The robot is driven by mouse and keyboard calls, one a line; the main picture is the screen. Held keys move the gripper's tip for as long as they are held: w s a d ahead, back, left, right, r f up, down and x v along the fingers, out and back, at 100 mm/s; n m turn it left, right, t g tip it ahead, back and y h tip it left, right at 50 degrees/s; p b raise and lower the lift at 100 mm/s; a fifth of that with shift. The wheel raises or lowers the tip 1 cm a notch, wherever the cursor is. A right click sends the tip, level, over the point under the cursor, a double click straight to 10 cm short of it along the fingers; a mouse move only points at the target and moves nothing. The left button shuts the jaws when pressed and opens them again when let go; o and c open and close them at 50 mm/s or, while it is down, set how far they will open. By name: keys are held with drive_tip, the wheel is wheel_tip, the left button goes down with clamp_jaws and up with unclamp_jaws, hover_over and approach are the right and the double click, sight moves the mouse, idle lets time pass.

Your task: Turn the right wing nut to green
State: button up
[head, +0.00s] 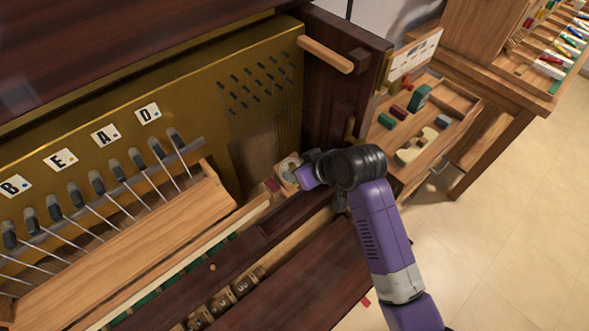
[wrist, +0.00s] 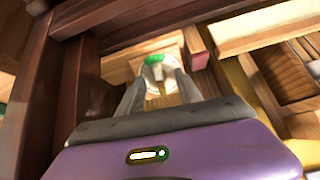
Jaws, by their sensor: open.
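The right wing nut (wrist: 155,72) looks pale and small in the wrist view. It sits on a round dial with a green patch (wrist: 154,59) at its top edge, mounted on a wooden block. My gripper (wrist: 157,78) is open, with one grey finger on each side of the wing nut. I cannot tell whether the fingers touch it. In the head view the dial (head: 287,166) is at the right end of the keyboard, just left of my gripper (head: 299,175). The purple wrist partly hides that area, and the wing nut's exact angle is unclear.
A dark red block (wrist: 194,50) stands close beside the dial. Dark wooden walls of the piano case (head: 340,70) rise behind and to the right. A wooden tray (head: 455,100) with coloured blocks is farther right.

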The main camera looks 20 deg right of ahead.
drive_tip(key=shift+r, duration=0.1)
drive_tip(key=shift+p+v, duration=0.9)
drive_tip(key=shift+p, duration=0.05)
drive_tip(key=p+v, duration=0.8)
drive_tip(key=v, duration=0.1)
idle(0.5)
idle(0.5)
